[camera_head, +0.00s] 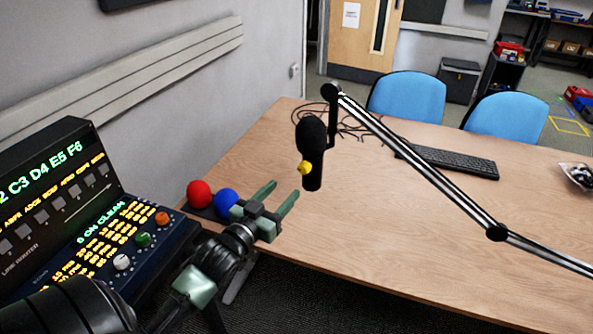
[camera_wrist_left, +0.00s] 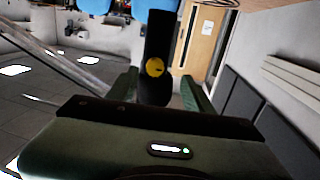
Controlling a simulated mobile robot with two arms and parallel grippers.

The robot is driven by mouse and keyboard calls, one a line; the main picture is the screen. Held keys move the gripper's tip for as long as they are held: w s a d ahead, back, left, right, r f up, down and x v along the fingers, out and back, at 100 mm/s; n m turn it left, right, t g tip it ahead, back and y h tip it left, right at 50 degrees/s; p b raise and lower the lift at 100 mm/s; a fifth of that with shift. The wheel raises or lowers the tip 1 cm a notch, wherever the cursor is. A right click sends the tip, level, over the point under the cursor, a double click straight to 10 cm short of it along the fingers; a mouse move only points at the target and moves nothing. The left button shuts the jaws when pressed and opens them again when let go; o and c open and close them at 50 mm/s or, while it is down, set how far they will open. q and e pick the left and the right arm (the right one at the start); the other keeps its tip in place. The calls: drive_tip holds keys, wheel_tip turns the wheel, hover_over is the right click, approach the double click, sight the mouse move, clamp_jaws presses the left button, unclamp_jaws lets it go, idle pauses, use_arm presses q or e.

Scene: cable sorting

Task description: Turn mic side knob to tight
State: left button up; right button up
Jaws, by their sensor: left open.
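The black microphone (camera_head: 312,150) hangs upright from the end of a boom arm (camera_head: 420,168) above the table. Its yellow side knob (camera_head: 305,168) sticks out on the near left side. My left gripper (camera_head: 281,192) is open and empty, left of and a little below the knob, with its green fingers pointing toward the mic. In the left wrist view the microphone (camera_wrist_left: 158,40) stands between the two open fingers, beyond them, and the yellow knob (camera_wrist_left: 155,67) faces the camera with a dark mark on it. My right gripper is in neither view.
A red ball (camera_head: 199,194) and a blue ball (camera_head: 227,201) are just left of my left gripper. A lit control console (camera_head: 85,220) stands at the left. A keyboard (camera_head: 452,161) and loose black cables lie on the wooden table (camera_head: 385,240). The near right tabletop is clear.

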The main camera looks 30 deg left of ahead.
sight(302, 169)
use_arm(q)
drive_tip(key=w, duration=0.2)
drive_tip(key=w+r+p, duration=0.1)
drive_tip(key=w, duration=0.3)
drive_tip(key=shift+w+d+r, duration=0.1)
drive_tip(key=shift+w+r, duration=0.15)
drive_tip(key=shift+w, duration=0.1)
drive_tip(key=shift+w+f, duration=0.1)
drive_tip(key=shift+w, duration=0.6)
clamp_jaws()
